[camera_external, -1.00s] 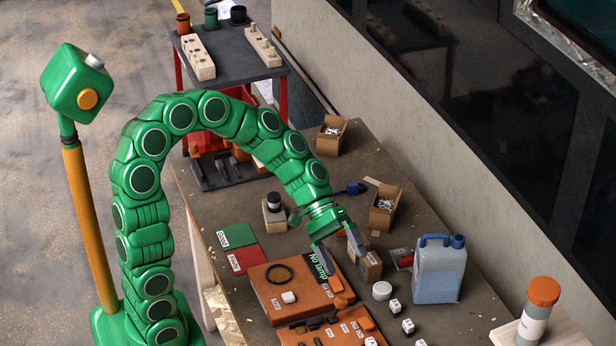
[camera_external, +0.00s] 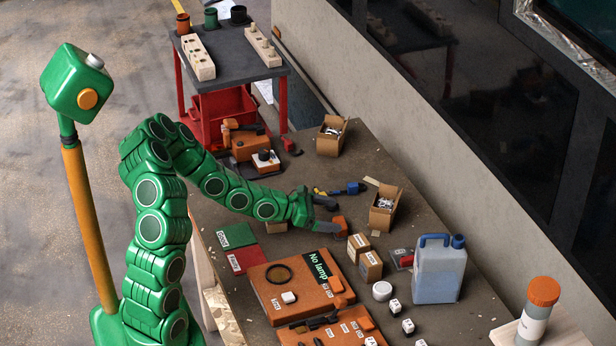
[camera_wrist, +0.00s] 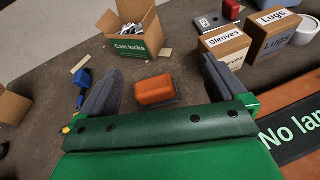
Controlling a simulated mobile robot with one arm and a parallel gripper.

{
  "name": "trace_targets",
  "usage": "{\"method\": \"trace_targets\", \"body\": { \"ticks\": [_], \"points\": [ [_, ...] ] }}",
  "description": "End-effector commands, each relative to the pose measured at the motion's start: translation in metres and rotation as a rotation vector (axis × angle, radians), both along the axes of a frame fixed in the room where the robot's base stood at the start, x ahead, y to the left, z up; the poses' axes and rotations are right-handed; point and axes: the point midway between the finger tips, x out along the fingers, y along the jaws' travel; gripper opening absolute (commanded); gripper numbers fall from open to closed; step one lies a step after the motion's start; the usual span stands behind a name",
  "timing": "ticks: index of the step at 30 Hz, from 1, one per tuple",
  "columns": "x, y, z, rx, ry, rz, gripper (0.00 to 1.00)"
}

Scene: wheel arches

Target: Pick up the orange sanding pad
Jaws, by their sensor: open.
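The orange sanding pad (camera_wrist: 155,90) is a small orange block with a dark grey underside. It lies flat on the brown bench top (camera_wrist: 62,105), and in the external view (camera_external: 340,225) it shows just off the fingertips. My gripper (camera_wrist: 160,72) is open and empty, low over the bench. In the wrist view its two grey fingers stand to the left and right of the pad, with space on both sides. I cannot tell whether the fingertips are level with the pad or above it.
Boxes labelled Sleeves (camera_wrist: 224,40) and Lugs (camera_wrist: 274,30) stand close beyond the right finger. An open Cam locks box (camera_wrist: 135,30) stands behind the pad. A blue-handled tool (camera_external: 350,188) lies left of it. An orange case (camera_external: 285,290) lies nearer the front.

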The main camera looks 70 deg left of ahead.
Motion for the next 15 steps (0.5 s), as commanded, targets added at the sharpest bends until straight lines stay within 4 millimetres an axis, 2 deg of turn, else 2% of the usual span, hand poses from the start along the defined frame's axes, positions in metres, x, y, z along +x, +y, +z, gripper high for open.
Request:
{"method": "trace_targets", "body": {
  "ticks": [1,4,8,15],
  "points": [
    [-0.006,0.009,-0.011,-0.032,0.023,0.035,0.98],
    [-0.013,0.019,-0.024,-0.068,0.052,0.080,0.98],
    [-0.014,0.023,-0.030,-0.086,0.064,0.099,0.98],
    [-0.001,0.020,-0.036,-0.085,0.066,0.095,0.98]
  ]
}}
